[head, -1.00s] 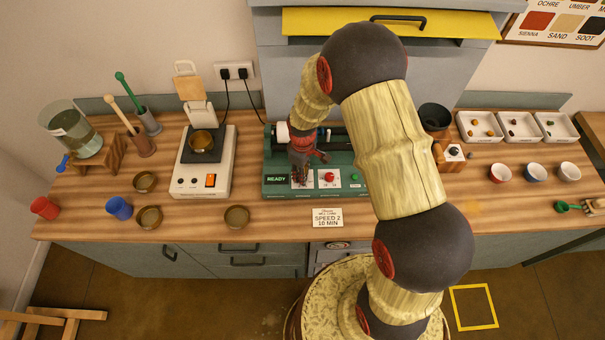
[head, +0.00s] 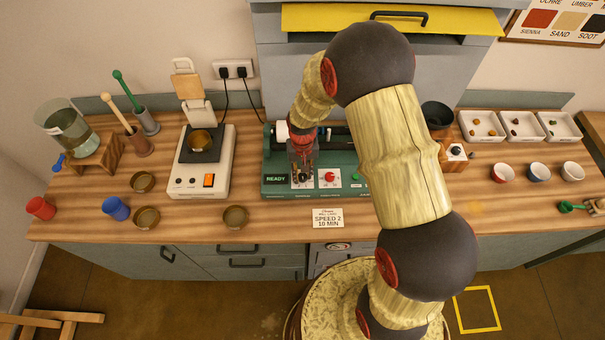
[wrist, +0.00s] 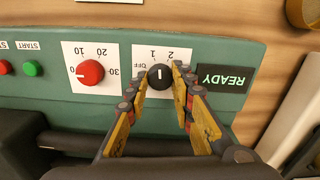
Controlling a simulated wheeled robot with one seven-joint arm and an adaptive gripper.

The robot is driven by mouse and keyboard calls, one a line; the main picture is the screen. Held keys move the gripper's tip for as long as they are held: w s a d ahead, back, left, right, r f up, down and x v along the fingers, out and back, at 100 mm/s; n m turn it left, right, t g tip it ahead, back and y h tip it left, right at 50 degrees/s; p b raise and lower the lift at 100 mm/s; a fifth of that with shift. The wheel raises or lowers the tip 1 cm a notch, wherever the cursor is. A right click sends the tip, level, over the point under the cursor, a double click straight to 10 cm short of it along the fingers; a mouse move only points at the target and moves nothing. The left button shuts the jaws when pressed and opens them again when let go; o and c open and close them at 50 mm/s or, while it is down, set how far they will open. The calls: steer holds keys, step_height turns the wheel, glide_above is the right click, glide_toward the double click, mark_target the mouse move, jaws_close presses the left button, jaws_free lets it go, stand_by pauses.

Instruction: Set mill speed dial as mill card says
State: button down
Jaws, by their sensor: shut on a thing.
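The mill (head: 345,187) is a green machine with a lit READY display. The mill card (head: 328,218) in front of it reads SPEED 2, 10 MIN. The black speed dial (wrist: 160,78) sits on a white plate marked OFF, 1 and 2. Its white pointer line faces the numbered side, near 1; I cannot tell its exact angle. My gripper (wrist: 159,82) is shut on the speed dial, one finger on each side. In the head view my gripper (head: 302,178) hides most of the dial.
Beside the speed dial are a red timer dial (wrist: 91,72), its pointer near 0, and a green START button (wrist: 33,68). Several small brass bowls (head: 235,217) lie on the wooden counter (head: 270,230).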

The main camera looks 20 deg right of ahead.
mark_target(302, 176)
steer(key=m, duration=0.5)
steer(key=shift+b, duration=0.3)
steer(key=shift+m, duration=0.4)
steer(key=c, duration=1.5)
jaws_free()
step_height(302, 176, up, 12)
